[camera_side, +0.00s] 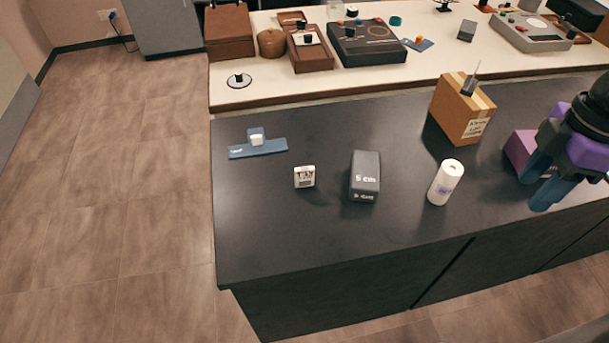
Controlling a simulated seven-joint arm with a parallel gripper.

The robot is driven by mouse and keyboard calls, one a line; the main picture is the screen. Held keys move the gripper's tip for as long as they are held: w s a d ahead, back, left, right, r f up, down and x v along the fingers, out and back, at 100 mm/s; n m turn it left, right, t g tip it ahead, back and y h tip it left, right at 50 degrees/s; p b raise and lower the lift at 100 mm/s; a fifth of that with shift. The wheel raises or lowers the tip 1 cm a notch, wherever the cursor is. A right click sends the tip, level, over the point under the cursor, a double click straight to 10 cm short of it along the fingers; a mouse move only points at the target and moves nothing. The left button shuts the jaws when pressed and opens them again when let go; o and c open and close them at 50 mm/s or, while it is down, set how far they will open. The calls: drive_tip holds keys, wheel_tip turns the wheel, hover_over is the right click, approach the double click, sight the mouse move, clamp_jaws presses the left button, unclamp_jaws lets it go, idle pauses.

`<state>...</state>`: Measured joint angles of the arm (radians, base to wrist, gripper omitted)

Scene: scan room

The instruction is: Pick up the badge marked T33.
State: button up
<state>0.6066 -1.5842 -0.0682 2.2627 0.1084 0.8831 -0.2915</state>
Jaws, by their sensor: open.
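A small white tag-like block (304,177) with dark print stands on the dark counter, left of centre. Its print begins with what looks like a T, but the rest is too small to read surely as T33. No other piece clearly shows that marking. My gripper (543,185) is at the far right, over the counter, with its blue fingers pointing down. It is open, and I see nothing between the fingers. It is well to the right of the white block.
The counter's front middle is clear.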

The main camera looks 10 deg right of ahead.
drive_tip(key=w+a+f+n+y, duration=0.2)
drive_tip(key=w+a, duration=1.2)
drive_tip(key=n+y, duration=0.1)
drive_tip(key=n, duration=0.1)
approach(307, 168)
drive_tip(key=shift+t, duration=0.3)
drive_tip(key=x, duration=1.1)
drive_tip(key=shift+s+a+f, duration=0.1)
drive_tip(key=shift+s+f, duration=0.1)
drive_tip(key=shift+f, duration=0.15)
drive_tip(key=shift+c, duration=0.3)
clamp_jaws()
